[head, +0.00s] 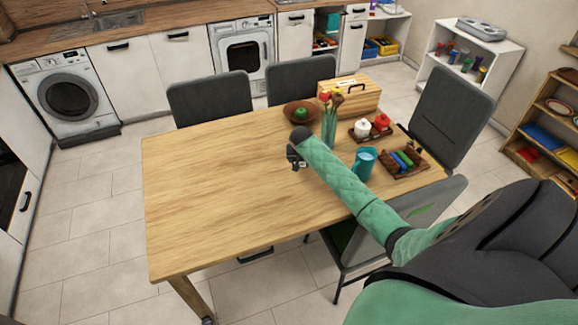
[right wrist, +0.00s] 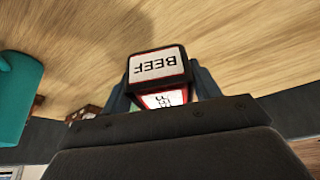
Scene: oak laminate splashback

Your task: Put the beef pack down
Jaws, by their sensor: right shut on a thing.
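The beef pack (right wrist: 158,66) shows in the right wrist view as a small box with a white BEEF label, red edging and dark sides. My right gripper (right wrist: 163,92) is shut on it, with one finger on each side. In the head view my right gripper (head: 295,158) is over the middle-right part of the wooden table (head: 210,200). The pack is mostly hidden there by the gripper and arm. I cannot tell whether the pack touches the table top. My left gripper is not in view.
A teal cup (head: 364,163) and a tray with coloured items (head: 404,171) stand right of my arm. A flower vase (head: 329,125), a bowl with a green fruit (head: 300,120) and a wooden box (head: 355,95) are behind. The table's left half is clear.

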